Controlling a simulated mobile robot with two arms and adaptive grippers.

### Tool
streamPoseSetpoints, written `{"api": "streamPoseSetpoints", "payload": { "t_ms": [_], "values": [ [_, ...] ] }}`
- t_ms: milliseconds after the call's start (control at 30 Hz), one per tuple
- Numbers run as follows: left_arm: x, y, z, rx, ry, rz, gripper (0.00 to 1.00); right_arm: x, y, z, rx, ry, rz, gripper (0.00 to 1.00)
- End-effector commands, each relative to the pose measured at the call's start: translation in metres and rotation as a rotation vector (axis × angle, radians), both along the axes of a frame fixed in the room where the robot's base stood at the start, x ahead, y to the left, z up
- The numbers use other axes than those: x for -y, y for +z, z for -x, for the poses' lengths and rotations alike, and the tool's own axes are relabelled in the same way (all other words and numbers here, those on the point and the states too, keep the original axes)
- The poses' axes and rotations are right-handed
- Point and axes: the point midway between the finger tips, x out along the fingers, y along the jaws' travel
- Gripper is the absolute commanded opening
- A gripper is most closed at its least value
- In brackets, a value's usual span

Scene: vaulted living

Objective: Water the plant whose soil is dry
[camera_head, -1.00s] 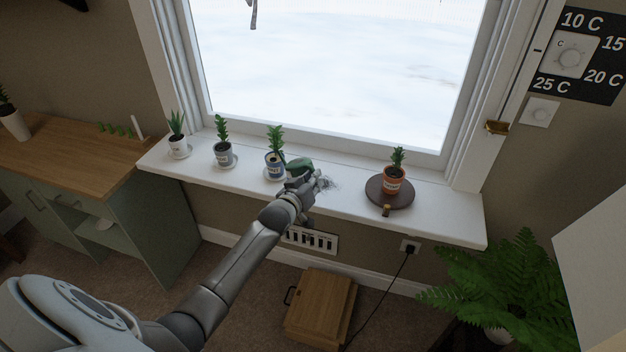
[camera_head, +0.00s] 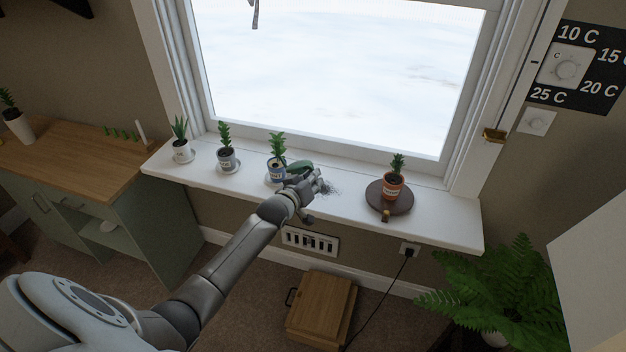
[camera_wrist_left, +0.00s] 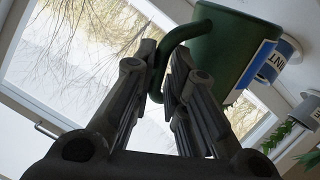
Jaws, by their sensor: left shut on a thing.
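My left gripper (camera_head: 308,186) is shut on the handle of a green watering can (camera_head: 299,167). The can also shows in the left wrist view (camera_wrist_left: 228,48), its handle between the fingers. In the head view the can is right beside a blue-and-white pot with a green plant (camera_head: 276,172); the gripper partly hides the can, and I cannot tell whether can and pot touch. Farther left stand a grey pot (camera_head: 228,160) and a white pot (camera_head: 182,156). An orange pot (camera_head: 392,190) stands to the right. The soil's wetness is too small to tell. My right gripper is out of view.
The white windowsill (camera_head: 345,205) carries the pots and has dark specks right of my gripper. The orange pot is on a round dark board (camera_head: 403,203). A large fern (camera_head: 510,290) is at lower right, a wooden box (camera_head: 320,308) on the floor, a cabinet (camera_head: 85,165) at left.

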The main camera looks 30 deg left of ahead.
Motion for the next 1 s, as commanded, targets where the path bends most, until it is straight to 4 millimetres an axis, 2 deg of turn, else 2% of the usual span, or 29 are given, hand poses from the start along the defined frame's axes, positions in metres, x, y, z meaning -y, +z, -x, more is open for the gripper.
{"api": "streamPoseSetpoints", "payload": {
  "t_ms": [33,1000],
  "values": [
    [-0.001,0.007,-0.001,0.004,-0.001,0.002,0.00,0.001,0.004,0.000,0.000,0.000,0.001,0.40],
    [-0.010,0.034,-0.006,-0.046,0.000,0.108,0.00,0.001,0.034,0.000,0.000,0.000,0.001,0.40]
  ]
}}
